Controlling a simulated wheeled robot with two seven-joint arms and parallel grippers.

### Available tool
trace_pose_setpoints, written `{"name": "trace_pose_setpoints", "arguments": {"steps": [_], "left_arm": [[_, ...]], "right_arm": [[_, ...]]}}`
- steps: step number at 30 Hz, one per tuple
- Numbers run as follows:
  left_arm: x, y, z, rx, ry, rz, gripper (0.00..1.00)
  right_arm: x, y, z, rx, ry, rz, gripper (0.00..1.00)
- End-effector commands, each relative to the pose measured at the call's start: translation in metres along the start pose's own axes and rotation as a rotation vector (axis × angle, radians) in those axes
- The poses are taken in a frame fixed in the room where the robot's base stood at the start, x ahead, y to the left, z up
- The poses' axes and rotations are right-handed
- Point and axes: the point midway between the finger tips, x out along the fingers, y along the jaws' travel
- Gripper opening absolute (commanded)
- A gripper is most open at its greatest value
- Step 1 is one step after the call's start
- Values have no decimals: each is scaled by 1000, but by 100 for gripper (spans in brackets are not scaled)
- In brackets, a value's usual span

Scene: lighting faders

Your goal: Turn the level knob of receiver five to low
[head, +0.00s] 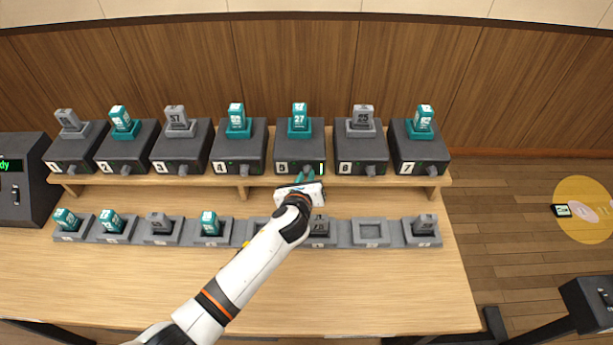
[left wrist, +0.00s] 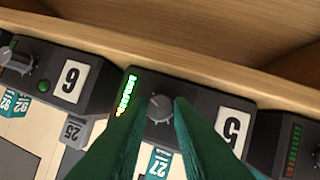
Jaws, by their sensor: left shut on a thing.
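Receiver five (head: 289,150) is a dark box on the wooden shelf, with a teal block marked 27 (head: 299,118) standing on top. In the left wrist view its white 5 label (left wrist: 233,128) shows upside down. Its grey round level knob (left wrist: 159,107) is between the teal fingertips of my left gripper (left wrist: 162,103), which is shut on it. The level bar (left wrist: 126,95) beside the knob is lit mostly green, with yellow at one end. In the head view my left gripper (head: 304,177) covers the knob. My right gripper is out of view.
Receiver six (head: 358,153) and receiver four (head: 236,152) stand close on either side. A row of grey cradles (head: 370,231) lies in front, some holding blocks, partly behind my left arm. A dark box with a green display (head: 22,180) stands at far left.

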Motion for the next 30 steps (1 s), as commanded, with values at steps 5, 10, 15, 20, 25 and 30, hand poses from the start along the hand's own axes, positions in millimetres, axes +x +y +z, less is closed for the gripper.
{"name": "trace_pose_setpoints", "arguments": {"steps": [5,10,15,20,25,30], "left_arm": [[0,-2,1,-117,6,48,0],[1,-4,2,-204,11,84,0],[0,-4,2,-260,14,107,0],[0,-4,2,-285,16,118,0],[0,-4,1,-290,16,120,0],[0,-4,1,-289,16,119,0]], "right_arm": [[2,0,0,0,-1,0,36],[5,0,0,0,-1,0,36],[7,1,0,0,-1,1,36],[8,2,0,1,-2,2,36],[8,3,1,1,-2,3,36],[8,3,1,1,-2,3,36]]}}
